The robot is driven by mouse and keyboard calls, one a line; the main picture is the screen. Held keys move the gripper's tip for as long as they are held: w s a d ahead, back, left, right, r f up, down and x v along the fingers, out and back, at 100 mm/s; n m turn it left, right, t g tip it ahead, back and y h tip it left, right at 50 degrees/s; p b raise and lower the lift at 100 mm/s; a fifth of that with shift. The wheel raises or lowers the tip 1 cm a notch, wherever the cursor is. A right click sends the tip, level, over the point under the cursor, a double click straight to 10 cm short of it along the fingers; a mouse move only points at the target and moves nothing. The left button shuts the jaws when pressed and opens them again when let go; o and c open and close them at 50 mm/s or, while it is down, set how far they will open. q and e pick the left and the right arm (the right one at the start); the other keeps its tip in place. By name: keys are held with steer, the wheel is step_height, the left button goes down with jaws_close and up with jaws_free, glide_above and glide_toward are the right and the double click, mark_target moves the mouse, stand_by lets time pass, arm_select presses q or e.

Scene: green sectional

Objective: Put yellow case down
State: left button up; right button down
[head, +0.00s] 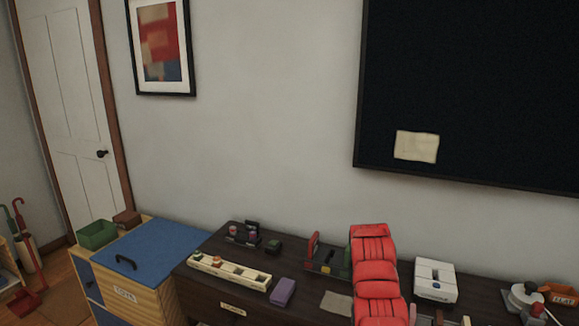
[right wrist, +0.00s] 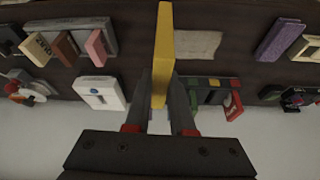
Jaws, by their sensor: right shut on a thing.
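The yellow case (right wrist: 165,50) shows in the right wrist view as a tall, narrow, edge-on slab. My right gripper (right wrist: 160,98) is shut on its lower end in that picture, with one finger on each side. The case is over the dark dresser top (right wrist: 140,55); I cannot tell whether it touches the surface. A beige cloth (right wrist: 186,44) lies flat just right of the case in this view. In the head view I do not see the case or my right gripper's fingers. My left gripper is in neither view.
On the dresser (head: 210,264) stand a white device (head: 435,281), a purple block (head: 283,292), a long cream tray (head: 240,276) and a dark rack (right wrist: 210,83) with a red item. The beige cloth (head: 336,304) has some bare wood around it. A blue-topped cabinet (head: 160,249) stands left.

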steer(key=s+a+f+n+y, duration=0.1)
steer(key=s+f, duration=0.3)
steer(key=s, duration=0.4)
steer(key=s+a+f+n+y, duration=0.1)
steer(key=s+a+f+n, duration=0.2)
steer(key=s, duration=0.5)
steer(key=shift+s+a+f+n, duration=0.2)
steer(key=shift+a+f+n, duration=0.2)
steer(key=shift+f+n, duration=0.4)
steer(key=shift+t, duration=0.3)
